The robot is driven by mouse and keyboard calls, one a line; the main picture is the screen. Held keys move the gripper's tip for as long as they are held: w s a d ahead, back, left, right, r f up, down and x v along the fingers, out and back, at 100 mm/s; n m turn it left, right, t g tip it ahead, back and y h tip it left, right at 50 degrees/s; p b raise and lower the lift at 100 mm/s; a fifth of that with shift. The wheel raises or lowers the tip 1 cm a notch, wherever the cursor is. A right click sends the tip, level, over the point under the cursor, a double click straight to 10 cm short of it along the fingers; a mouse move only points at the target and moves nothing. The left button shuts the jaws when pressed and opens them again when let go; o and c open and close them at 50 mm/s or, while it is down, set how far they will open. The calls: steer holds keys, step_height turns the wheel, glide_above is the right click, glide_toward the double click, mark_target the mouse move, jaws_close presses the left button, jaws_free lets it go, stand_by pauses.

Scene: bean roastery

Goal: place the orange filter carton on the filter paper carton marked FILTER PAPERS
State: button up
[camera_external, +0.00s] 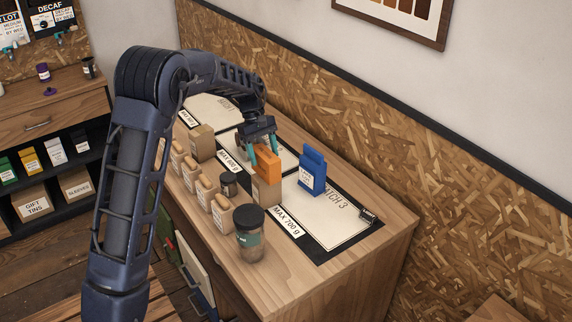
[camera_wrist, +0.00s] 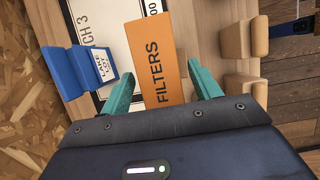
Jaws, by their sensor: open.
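The orange filter carton (camera_external: 267,164), lettered FILTERS, appears to sit on top of a tan carton (camera_external: 267,193) on the counter. The orange carton also shows in the wrist view (camera_wrist: 158,62). The tan carton's label is too small to read. My gripper (camera_external: 264,150) is open at the orange carton, with its teal fingers apart. In the wrist view my gripper (camera_wrist: 166,84) has one finger on each side of the orange carton, with a visible gap at the left finger.
A blue bag (camera_external: 312,172) stands on the mat to the right. A dark-lidded jar (camera_external: 249,240), a small dark jar (camera_external: 229,184), several tan blocks (camera_external: 206,189) and another tan carton (camera_external: 202,143) stand to the left and front. The mat's right part (camera_external: 335,222) is clear.

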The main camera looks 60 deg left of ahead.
steer(key=v, duration=0.8)
steer(key=shift+a+r, duration=0.25)
steer(key=shift+r, duration=0.2)
steer(key=shift+r, duration=0.1)
steer(key=s+d+r+m+y, duration=0.1)
steer(key=s+d+r+m, duration=0.3)
steer(key=d, duration=0.5)
steer(key=s+d+r+m+t+y, duration=0.1)
steer(key=s+d+r+m, duration=0.1)
steer(key=s+d+r, duration=0.45)
steer(key=s+d+r+m+y, duration=0.1)
steer(key=s+d+r+m, duration=0.2)
steer(key=d, duration=0.7)
steer(key=s+d+f+m+t, duration=0.1)
steer(key=s+d+f+m, duration=0.1)
steer(key=s, duration=0.5)
steer(key=s+d+f+m+t+y, duration=0.1)
steer(key=s+d+f+m, duration=0.1)
steer(key=s+d+m, duration=0.2)
steer(key=s+d+f+m+t, duration=0.1)
steer(key=s+d+f+m, duration=0.1)
steer(key=s+d, duration=0.6)
steer(key=s+m, duration=0.1)
steer(key=s, duration=0.3)
steer(key=shift+f+t, duration=0.15)
steer(key=shift+t, duration=0.15)
steer(key=shift+d, duration=0.1)
